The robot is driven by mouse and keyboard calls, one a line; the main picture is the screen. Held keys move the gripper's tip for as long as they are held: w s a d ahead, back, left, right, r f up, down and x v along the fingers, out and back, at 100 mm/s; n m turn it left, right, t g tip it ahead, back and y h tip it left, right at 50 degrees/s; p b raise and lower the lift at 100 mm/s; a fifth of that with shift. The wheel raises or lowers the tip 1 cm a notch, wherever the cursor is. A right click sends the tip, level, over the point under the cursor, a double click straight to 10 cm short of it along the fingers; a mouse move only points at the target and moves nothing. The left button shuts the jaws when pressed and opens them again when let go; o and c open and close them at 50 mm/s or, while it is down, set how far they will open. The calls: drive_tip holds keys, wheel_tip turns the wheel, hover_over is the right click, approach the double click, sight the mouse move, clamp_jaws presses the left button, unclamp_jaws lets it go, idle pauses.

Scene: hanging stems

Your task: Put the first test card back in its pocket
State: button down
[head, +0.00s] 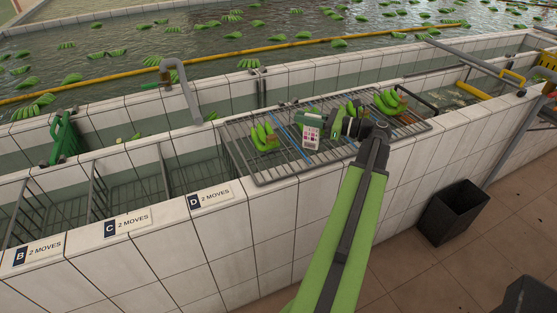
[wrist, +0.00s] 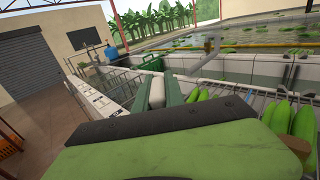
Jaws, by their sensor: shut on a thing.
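The test card (head: 311,132), white with a grid of pink and dark squares, shows in the head view above the metal rack, at the end of my gripper (head: 322,123). My gripper is shut on it, and the card hangs below the jaws, a little tilted. I cannot make out a pocket for the card in either view.
Green banana bunches (head: 264,137) (head: 388,102) lie on the rack (head: 240,160) either side of my gripper. Labels B (head: 38,251), C (head: 127,222) and D (head: 210,196) sit on the tiled wall. A bent grey pipe (head: 185,88) rises behind. A dark bin (head: 452,213) stands on the floor.

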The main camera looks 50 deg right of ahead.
drive_tip(key=w+a+f+b, duration=0.4)
drive_tip(key=w+f+b, duration=0.6)
drive_tip(key=f, duration=0.1)
drive_tip(key=shift+w+a, duration=0.2)
drive_tip(key=shift+a, duration=0.1)
drive_tip(key=c, duration=1.4)
unclamp_jaws()
drive_tip(key=shift+r, duration=0.1)
drive_tip(key=v, duration=1.7)
drive_tip(key=shift+s, duration=0.15)
drive_tip(key=shift+d, duration=0.1)
